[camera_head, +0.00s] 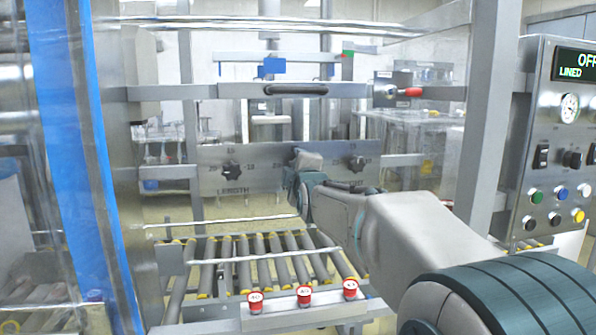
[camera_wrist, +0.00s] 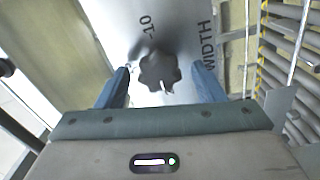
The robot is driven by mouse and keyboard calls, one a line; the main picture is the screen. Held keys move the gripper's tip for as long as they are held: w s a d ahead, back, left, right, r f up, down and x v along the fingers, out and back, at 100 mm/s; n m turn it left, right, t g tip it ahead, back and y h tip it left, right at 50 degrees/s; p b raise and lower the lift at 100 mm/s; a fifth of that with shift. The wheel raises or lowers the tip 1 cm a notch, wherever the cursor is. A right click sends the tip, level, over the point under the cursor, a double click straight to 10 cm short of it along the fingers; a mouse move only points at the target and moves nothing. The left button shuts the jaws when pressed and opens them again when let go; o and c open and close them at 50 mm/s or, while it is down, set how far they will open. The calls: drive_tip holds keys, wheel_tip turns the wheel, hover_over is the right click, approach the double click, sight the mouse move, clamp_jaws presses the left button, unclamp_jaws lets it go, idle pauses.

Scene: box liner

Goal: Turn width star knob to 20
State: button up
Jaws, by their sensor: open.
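The width star knob (camera_wrist: 158,72) is a dark, lobed knob on a grey metal plate, with "WIDTH" to its right and "-10" above left in the wrist view. It also shows in the head view (camera_head: 357,163), on the right half of the plate. My gripper (camera_wrist: 162,86) is open, one blue finger on each side of the knob and apart from it. In the head view my gripper (camera_head: 300,168) is in front of the plate, left of the knob. The arm hides the plate below it. The knob's pointer setting cannot be read.
A similar length knob (camera_head: 231,170) sits on the plate's left half. A steel post (camera_head: 488,110) and a control panel (camera_head: 560,150) stand at right; a bar with a black handle (camera_head: 297,90) crosses above.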

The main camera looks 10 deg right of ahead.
drive_tip(key=shift+s, duration=0.1)
drive_tip(key=s, duration=1.3)
drive_tip(key=shift+s, duration=0.35)
drive_tip(key=s+f+m+g+p, duration=0.7)
drive_tip(key=s+m, duration=0.1)
drive_tip(key=s, duration=0.3)
drive_tip(key=s+f+m+g+p, duration=0.7)
drive_tip(key=s+f+g, duration=0.1)
drive_tip(key=s, duration=0.3)
drive_tip(key=shift+d+m, duration=0.2)
drive_tip(key=shift+m, duration=0.2)
